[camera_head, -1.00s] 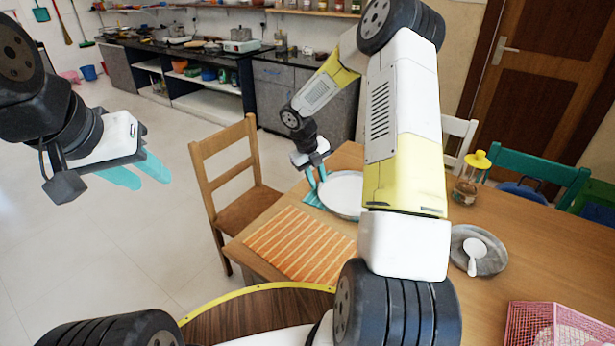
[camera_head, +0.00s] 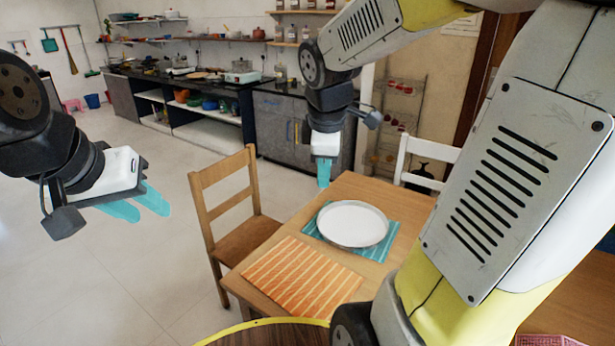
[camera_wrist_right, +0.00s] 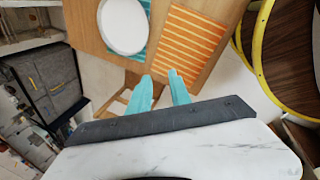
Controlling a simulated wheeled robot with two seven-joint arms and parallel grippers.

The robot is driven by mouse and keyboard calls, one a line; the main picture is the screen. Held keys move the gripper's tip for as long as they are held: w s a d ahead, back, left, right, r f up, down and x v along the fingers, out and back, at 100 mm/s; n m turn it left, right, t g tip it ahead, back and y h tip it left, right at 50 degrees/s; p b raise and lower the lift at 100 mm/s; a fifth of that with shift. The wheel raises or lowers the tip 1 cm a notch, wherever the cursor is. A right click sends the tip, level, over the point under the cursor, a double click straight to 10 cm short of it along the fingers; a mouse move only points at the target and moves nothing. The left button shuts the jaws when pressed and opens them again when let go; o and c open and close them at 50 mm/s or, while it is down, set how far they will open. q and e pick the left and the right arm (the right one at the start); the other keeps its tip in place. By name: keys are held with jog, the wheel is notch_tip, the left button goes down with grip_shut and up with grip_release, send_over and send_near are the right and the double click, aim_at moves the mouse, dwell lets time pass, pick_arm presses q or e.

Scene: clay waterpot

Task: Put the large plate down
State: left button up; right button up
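The large plate (camera_head: 352,223) is white with a grey rim and lies flat on the teal striped placemat (camera_head: 384,251) on the wooden table. It also shows in the right wrist view (camera_wrist_right: 124,24). My right gripper (camera_head: 324,172) is up and beyond the table's far left edge, apart from the plate. In the right wrist view its two teal fingers (camera_wrist_right: 160,92) stand apart with nothing between them. My left gripper (camera_head: 140,200) hangs over the floor at the left, far from the plate, its teal fingers apart and empty.
An orange striped placemat (camera_head: 303,278) lies bare on the table (camera_head: 368,188) in front of the plate. A wooden chair (camera_head: 230,205) stands at the table's left side and a white chair (camera_head: 428,155) behind it. My right arm covers the table's right part.

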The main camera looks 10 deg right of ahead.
jog(key=s+a+r+m+t+y, duration=0.1)
jog(key=s+a+r+m, duration=0.1)
jog(key=s+m, duration=0.3)
jog(key=s+a+r+m+t+y, duration=0.1)
jog(key=s+m+y, duration=0.1)
jog(key=s+m, duration=0.3)
jog(key=shift+s+a+r+m+t, duration=0.3)
jog(key=shift+s+a+r+m, duration=0.05)
jog(key=shift+m, duration=1.35)
